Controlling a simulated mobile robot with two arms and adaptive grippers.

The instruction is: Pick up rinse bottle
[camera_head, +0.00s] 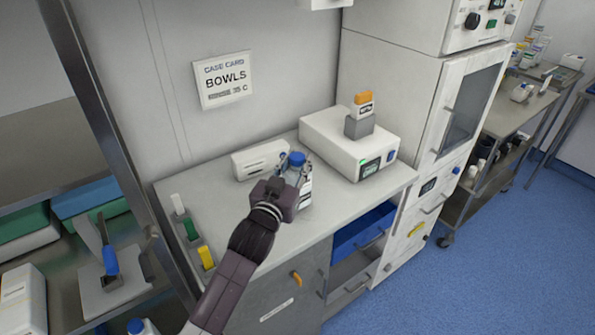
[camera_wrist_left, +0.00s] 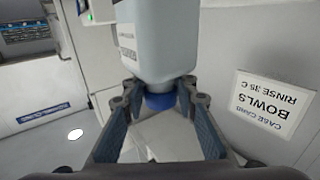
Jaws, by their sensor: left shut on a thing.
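The rinse bottle (camera_head: 305,188) has a pale body with a blue cap and stands on the white counter, or just above it; I cannot tell which. My left gripper (camera_head: 291,166) is shut on it near the cap in the head view. In the left wrist view the bottle (camera_wrist_left: 156,42) appears upside down, with its blue cap between the fingers of the left gripper (camera_wrist_left: 158,95). Part of the bottle is hidden behind the gripper in the head view. My right gripper is not in view.
A white device with a display (camera_head: 335,140) stands right of the bottle, with a grey block and orange-topped item on it. A low white box (camera_head: 258,160) is behind. A wall card (camera_head: 223,80) reads "BOWLS". Small coloured blocks (camera_head: 191,229) line the counter's left edge.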

